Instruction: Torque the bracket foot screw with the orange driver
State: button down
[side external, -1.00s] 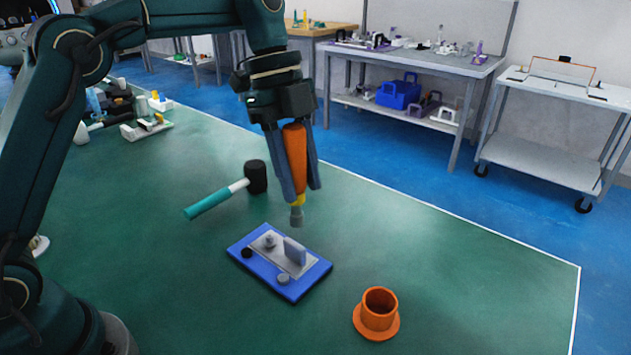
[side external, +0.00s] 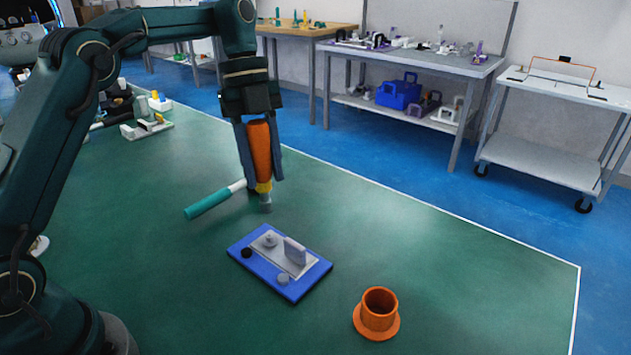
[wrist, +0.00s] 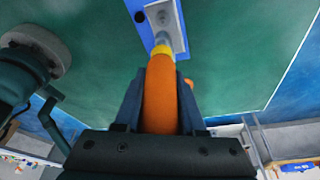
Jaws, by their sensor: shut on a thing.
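My gripper (side external: 262,165) is shut on the orange driver (side external: 261,150) and holds it upright, tip down, above the green table. The driver has a yellow collar and a grey tip (side external: 265,204). The blue base plate (side external: 294,289) lies below and to the right of the tip, apart from it. It carries a grey bracket (side external: 296,251) with an upright tab, a round grey screw head (side external: 270,240) on the bracket foot, and a black knob (side external: 246,253). In the wrist view the driver (wrist: 159,95) points toward the plate (wrist: 143,29), and its collar overlaps the bracket's edge.
An orange flanged cup (side external: 377,312) stands to the right of the plate. A teal-handled mallet (side external: 208,203) lies behind the driver, its head hidden. Several tools and parts lie at the table's far left. The green table (side external: 470,280) is clear at the right.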

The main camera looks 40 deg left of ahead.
aim_at(271, 199)
jog(key=n+t, duration=0.1)
jog(key=n, duration=0.2)
jog(key=n+t, duration=0.1)
jog(key=n, duration=0.3)
jog(key=shift+w, duration=0.2)
jog(key=n, duration=0.2)
jog(key=n+t, duration=0.1)
jog(key=n, duration=0.1)
jog(key=n+t, duration=0.1)
jog(key=n, duration=0.2)
jog(key=shift+w+y, duration=0.25)
jog(key=shift+y, duration=0.15)
jog(key=shift+a+f, duration=0.1)
jog(key=shift+f, duration=2.75)
jog(key=shift+f, duration=0.1)
jog(key=shift+f, duration=0.45)
